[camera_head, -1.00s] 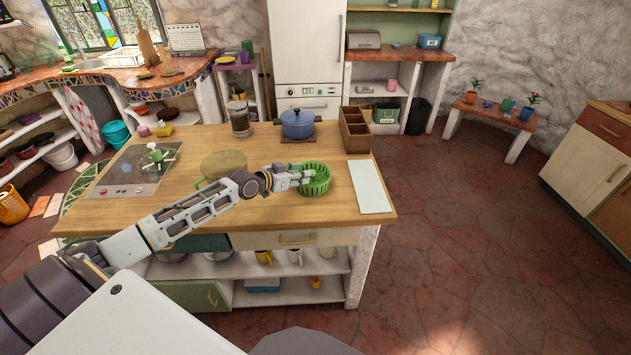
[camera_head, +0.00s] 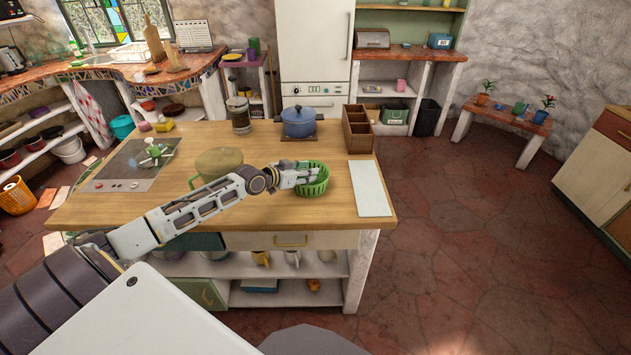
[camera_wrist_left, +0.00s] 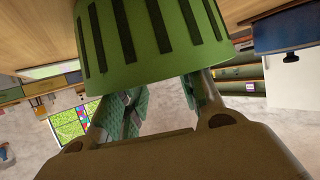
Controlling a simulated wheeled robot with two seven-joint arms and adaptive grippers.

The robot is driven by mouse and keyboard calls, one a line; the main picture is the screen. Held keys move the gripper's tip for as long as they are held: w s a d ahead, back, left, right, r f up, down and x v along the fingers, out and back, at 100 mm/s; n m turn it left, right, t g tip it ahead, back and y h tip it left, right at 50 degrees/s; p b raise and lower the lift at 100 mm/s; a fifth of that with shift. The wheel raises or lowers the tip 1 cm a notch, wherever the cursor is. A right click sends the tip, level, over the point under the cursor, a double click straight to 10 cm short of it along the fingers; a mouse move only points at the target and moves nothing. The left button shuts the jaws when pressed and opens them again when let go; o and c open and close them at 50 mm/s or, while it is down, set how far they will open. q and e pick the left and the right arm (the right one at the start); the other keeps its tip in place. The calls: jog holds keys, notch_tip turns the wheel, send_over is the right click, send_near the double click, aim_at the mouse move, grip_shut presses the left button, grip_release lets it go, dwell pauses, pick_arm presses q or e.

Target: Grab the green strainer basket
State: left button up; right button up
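The green strainer basket (camera_head: 314,184), round with slotted sides, is at the right part of the wooden counter, left of a white board. My left gripper (camera_head: 297,176) is at the basket's left rim, with its fingertips overlapping the rim. In the left wrist view the slotted basket wall (camera_wrist_left: 150,40) fills the top centre. The two fingers of my left gripper (camera_wrist_left: 165,100) run up behind its edge, so their tips are hidden. I cannot tell whether they clamp the rim. My right gripper is not in view.
A yellowish-green pot (camera_head: 217,165) stands just behind my left forearm. A blue pot (camera_head: 298,122) and a wooden divided box (camera_head: 357,130) are farther back. The white board (camera_head: 370,188) lies right of the basket. Open floor lies right of the counter (camera_head: 250,213).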

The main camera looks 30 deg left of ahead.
pick_arm(q)
jog(key=shift+w, duration=0.2)
jog(key=shift+s, duration=0.15)
jog(key=c, duration=0.5)
grip_shut()
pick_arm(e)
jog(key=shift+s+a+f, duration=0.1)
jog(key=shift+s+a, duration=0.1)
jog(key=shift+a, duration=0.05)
pick_arm(q)
jog(key=shift+r, duration=0.1)
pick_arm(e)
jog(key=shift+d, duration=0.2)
